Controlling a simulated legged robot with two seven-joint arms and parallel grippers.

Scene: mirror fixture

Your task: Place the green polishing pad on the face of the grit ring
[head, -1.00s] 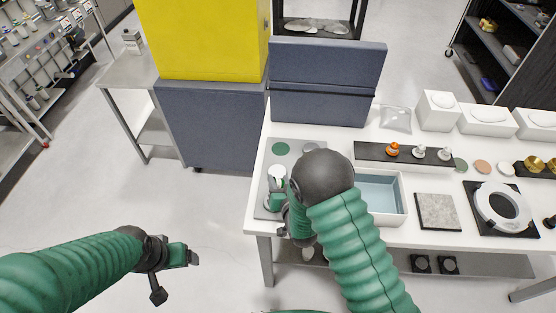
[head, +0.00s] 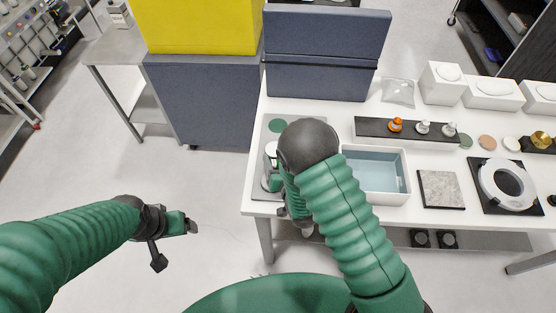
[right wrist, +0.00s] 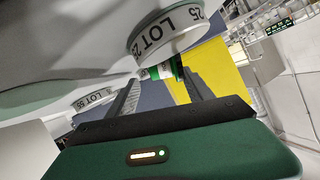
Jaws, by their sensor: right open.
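A green disc, likely the polishing pad (head: 277,125), lies flat at the back of a grey mat (head: 262,131) on the table's left end. A second green disc (head: 466,141) lies farther right. A white ring on a black base, likely the grit ring (head: 505,185), is at the table's right. My right gripper (head: 272,168) is low over the mat, partly hidden by its arm. In the right wrist view its open fingers (right wrist: 160,88) point toward a green-banded item (right wrist: 165,70). My left gripper (head: 180,224) hangs off the table; its opening is unclear.
A pale blue-lined tray (head: 375,197) and a grey stone slab (head: 440,188) stand right of my right arm. A black strip with knobs (head: 370,128) is behind. White "LOT" pieces (right wrist: 165,32) are close to the right wrist camera. A blue-grey panel (head: 325,60) bounds the back.

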